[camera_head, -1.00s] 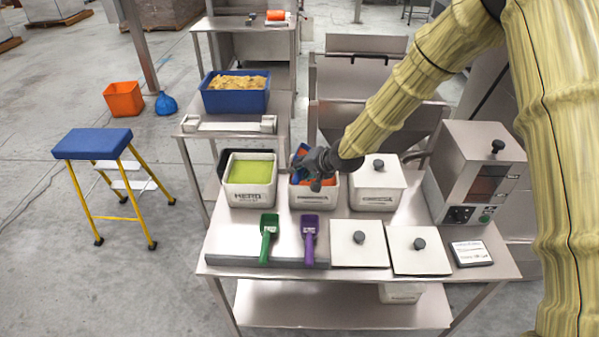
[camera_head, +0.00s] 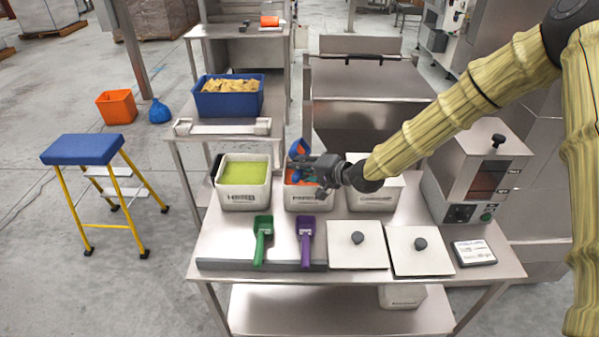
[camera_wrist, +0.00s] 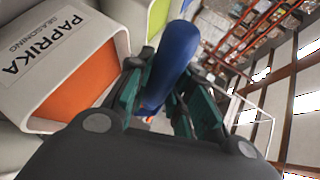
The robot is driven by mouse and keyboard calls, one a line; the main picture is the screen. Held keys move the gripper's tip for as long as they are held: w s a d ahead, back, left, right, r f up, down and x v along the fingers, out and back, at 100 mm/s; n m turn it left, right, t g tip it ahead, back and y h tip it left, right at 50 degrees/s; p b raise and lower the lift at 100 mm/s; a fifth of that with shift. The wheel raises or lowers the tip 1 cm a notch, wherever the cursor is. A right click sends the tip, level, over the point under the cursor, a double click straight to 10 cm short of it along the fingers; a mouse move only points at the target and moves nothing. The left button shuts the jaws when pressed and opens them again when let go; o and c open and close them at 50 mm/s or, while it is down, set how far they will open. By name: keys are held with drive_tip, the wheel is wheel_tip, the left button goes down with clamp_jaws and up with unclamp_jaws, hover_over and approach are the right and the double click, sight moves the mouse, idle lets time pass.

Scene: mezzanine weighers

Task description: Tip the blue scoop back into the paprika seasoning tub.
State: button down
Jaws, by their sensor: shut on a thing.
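The paprika seasoning tub (camera_head: 309,198) is a white tub with orange powder, in the middle of the row on the table. It also shows in the wrist view with its printed label (camera_wrist: 45,45). My gripper (camera_head: 296,168) is above the tub, reaching in from the right. It is shut on the blue handle of the blue scoop (camera_wrist: 175,62). The scoop (camera_head: 294,148) is tilted above the tub's back left, with orange on it. My gripper hides part of the tub's opening. The wrist view does not show the scoop's bowl clearly.
A tub of green powder (camera_head: 243,197) stands left of the paprika tub, a third white tub (camera_head: 376,200) right. A green scoop (camera_head: 262,240), a purple scoop (camera_head: 306,240) and two lids (camera_head: 357,246) lie in front. A sealer-like machine (camera_head: 478,175) stands at the right.

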drive_tip(key=shift+d+f+y+b, duration=0.1)
drive_tip(key=shift+f+y+b, duration=0.05)
drive_tip(key=shift+y+b, duration=0.3)
drive_tip(key=shift+s+d+f+m+t+y+b, duration=0.1)
drive_tip(key=shift+d+m+t+y+b, duration=0.45)
drive_tip(key=shift+b, duration=0.75)
drive_tip(key=shift+a+t+y+b, duration=0.1)
drive_tip(key=shift+t+y+b, duration=0.25)
drive_tip(key=shift+y+b, duration=0.3)
drive_tip(key=shift+s+d+f+m+t+y+b, duration=0.1)
drive_tip(key=shift+d+m+t+y+b, duration=0.3)
drive_tip(key=shift+b, duration=1.05)
drive_tip(key=shift+s+d+f+m+t+y+b, duration=0.1)
drive_tip(key=shift+m+t+y+b, duration=0.3)
drive_tip(key=shift+b, duration=1)
